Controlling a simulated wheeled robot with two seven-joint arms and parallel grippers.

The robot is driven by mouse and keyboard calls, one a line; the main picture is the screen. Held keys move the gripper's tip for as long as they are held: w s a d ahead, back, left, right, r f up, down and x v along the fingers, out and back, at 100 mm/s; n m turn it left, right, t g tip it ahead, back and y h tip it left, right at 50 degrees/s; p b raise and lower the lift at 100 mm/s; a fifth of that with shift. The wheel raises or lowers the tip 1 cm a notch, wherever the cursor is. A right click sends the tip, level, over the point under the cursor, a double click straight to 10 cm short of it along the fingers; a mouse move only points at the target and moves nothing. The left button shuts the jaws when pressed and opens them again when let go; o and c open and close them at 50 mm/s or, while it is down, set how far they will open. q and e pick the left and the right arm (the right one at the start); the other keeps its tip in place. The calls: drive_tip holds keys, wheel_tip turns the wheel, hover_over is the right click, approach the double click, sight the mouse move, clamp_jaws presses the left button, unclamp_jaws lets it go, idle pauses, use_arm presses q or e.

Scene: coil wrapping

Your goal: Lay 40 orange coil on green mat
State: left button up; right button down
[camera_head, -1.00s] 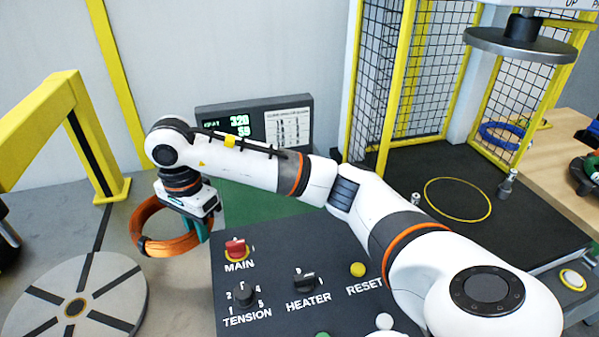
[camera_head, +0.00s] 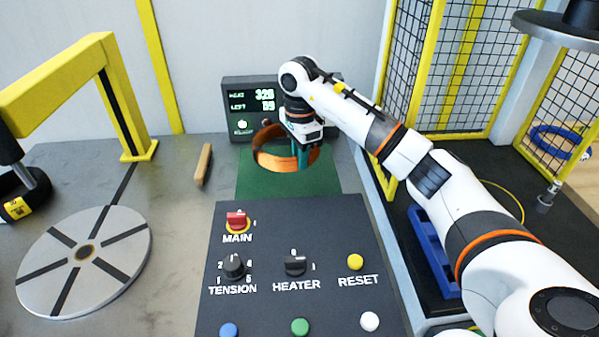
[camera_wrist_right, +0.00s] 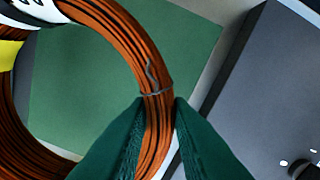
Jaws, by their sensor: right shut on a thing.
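My right gripper (camera_head: 302,166) is shut on the orange coil (camera_head: 268,160), its teal fingers pinching one side of the ring. The coil also shows in the right wrist view (camera_wrist_right: 110,30), with a thin grey tie around its wire near the fingers (camera_wrist_right: 158,115). In both views the coil overlaps the green mat (camera_head: 262,186), which also shows in the wrist view (camera_wrist_right: 190,50). Whether the coil touches the mat I cannot tell. My left gripper is out of view.
A control panel (camera_head: 325,215) with knobs and buttons stands just in front of the mat. A display (camera_head: 240,118) stands behind it. A wooden stick (camera_head: 203,163) and a round turntable (camera_head: 120,262) lie to the left. A blue coil (camera_head: 545,145) is at the right, beyond the mesh guard.

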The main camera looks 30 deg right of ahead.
sight(300, 186)
drive_tip(key=shift+f, duration=2.55)
drive_tip(key=c, duration=1.8)
unclamp_jaws()
drive_tip(key=shift+f, duration=0.25)
drive_tip(key=o, duration=0.5)
drive_tip(key=shift+r, duration=0.15)
wheel_tip(300, 186, up, 12)
drive_tip(key=shift+s+r, duration=0.1)
